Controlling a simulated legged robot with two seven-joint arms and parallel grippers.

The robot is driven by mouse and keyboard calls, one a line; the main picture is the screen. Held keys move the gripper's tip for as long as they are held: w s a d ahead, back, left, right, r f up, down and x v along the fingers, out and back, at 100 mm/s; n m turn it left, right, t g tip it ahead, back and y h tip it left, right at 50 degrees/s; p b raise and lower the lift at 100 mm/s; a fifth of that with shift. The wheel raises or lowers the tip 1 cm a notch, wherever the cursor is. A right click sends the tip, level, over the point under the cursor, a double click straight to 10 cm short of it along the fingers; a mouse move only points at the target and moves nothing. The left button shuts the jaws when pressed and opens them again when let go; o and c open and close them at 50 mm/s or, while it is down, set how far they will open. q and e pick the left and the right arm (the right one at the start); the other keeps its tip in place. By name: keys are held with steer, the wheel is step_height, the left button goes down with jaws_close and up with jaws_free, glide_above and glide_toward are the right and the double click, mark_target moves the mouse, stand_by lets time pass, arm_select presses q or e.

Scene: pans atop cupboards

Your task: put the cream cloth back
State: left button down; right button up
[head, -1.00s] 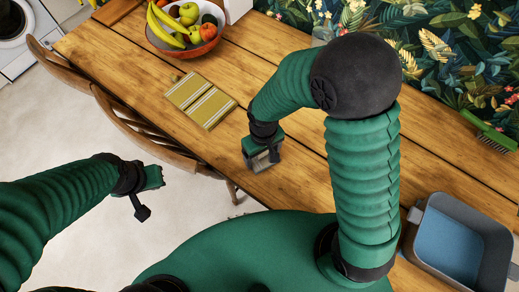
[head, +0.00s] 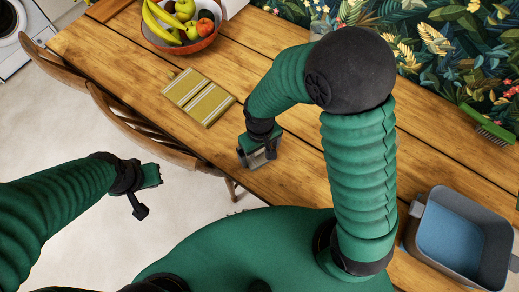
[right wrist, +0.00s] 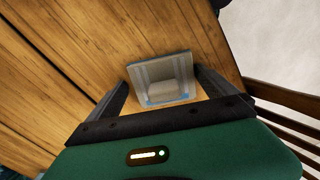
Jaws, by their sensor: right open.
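A small pale grey-cream square item (right wrist: 160,72) with a lighter middle and a bluish near edge lies on the wooden table, between the fingers in the right wrist view; I cannot tell for certain that it is the cream cloth. My right gripper (head: 260,158) is open, low over the table's near edge, with a finger on either side of this item. In the head view the gripper mostly hides it. A folded mustard cloth with pale stripes (head: 198,97) lies flat, up and left of the right gripper. My left gripper (head: 147,190) hangs over the floor, apart from the table.
A grey-blue bin (head: 462,235) stands at the right of the wooden table (head: 300,180). A fruit bowl (head: 190,42) sits at the back left and a green brush (head: 490,130) at the back right. Wooden chairs (head: 130,120) line the table's left edge.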

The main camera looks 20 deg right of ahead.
steer(key=shift+r, duration=0.45)
step_height(320, 180, up, 11)
steer(key=p, duration=0.2)
steer(key=shift+p, duration=0.3)
steer(key=s+d+m+t, duration=0.2)
steer(key=s+d+m, duration=0.1)
steer(key=d, duration=0.5)
steer(key=shift+s+d+f+t, duration=0.3)
steer(key=shift+s+d, duration=0.05)
steer(key=r+p, duration=0.3)
steer(key=shift+a+r, duration=0.2)
